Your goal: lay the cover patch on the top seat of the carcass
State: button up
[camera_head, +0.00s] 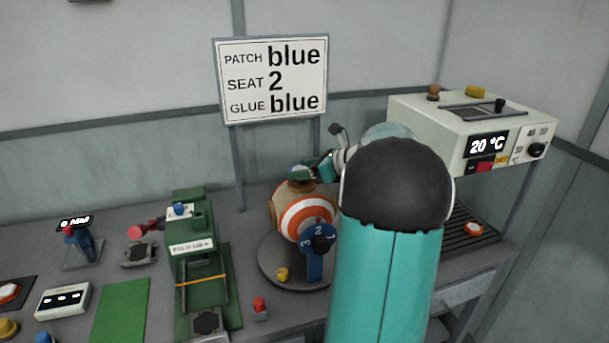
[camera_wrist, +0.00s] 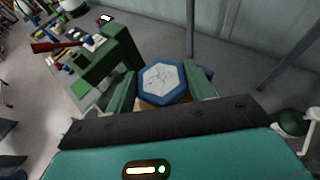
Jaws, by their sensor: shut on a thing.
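My gripper (camera_head: 303,172) is right at the top of the carcass (camera_head: 303,218), a ball with orange and white rings on a dark round turntable (camera_head: 268,272). In the wrist view its two green fingers (camera_wrist: 163,76) are shut on the cover patch (camera_wrist: 165,82), a blue hexagon with a whitish, marked face that points up to the camera. A little of the tan carcass shows below the patch. The patch hides the top seat, and I cannot tell whether it touches the seat or hangs just above it.
A sign (camera_head: 270,80) reads patch blue, seat 2, glue blue. A blue numbered marker (camera_head: 316,255) stands before the carcass. A green press (camera_head: 196,260) is left of it. A white oven (camera_head: 470,130) reading 20 °C stands right. My arm hides part of the bench.

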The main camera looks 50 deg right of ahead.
jog(key=shift+s+f, duration=0.1)
jog(key=shift+f, duration=0.75)
jog(key=shift+f, duration=0.2)
jog(key=o, duration=1)
